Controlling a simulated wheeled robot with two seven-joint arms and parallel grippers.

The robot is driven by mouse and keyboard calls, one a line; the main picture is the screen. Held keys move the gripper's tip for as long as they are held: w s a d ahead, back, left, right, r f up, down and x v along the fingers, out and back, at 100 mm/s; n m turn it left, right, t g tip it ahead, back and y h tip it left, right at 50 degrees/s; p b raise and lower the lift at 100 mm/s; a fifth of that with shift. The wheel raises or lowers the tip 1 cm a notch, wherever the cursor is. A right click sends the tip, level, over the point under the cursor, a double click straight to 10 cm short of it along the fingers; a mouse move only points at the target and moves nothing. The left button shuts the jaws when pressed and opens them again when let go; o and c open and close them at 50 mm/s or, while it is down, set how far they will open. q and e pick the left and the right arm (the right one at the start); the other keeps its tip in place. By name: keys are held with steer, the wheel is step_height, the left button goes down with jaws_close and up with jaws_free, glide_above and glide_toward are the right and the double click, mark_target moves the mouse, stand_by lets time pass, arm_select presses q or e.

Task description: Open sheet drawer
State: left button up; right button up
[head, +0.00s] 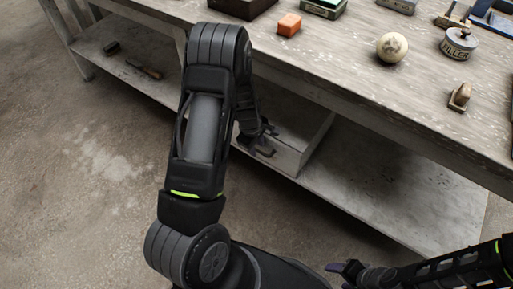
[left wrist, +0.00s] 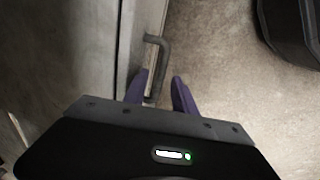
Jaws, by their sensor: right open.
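The sheet drawer (head: 287,158) is a pale grey wooden box front under the worktop, partly hidden by my left arm. Its dark bar handle (left wrist: 161,47) stands out from the drawer's front face in the left wrist view. My left gripper (left wrist: 158,76) is at the handle, its purple fingers apart, with the lower part of the handle between them. The left finger is close to the handle; I cannot tell if it touches. My right gripper (head: 345,268) is open and empty at the bottom of the head view, away from the drawer.
The worktop (head: 340,75) holds an orange block (head: 289,24), a plaster sphere (head: 391,47), a filler tin (head: 459,44) and a wooden tool (head: 460,97). A lower shelf (head: 385,195) extends below. The concrete floor (head: 85,190) in front is clear.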

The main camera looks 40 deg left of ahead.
arm_select(q)
steer(key=shift+f, duration=0.15)
steer(key=shift+c, duration=0.2)
jaws_close()
stand_by(1.2)
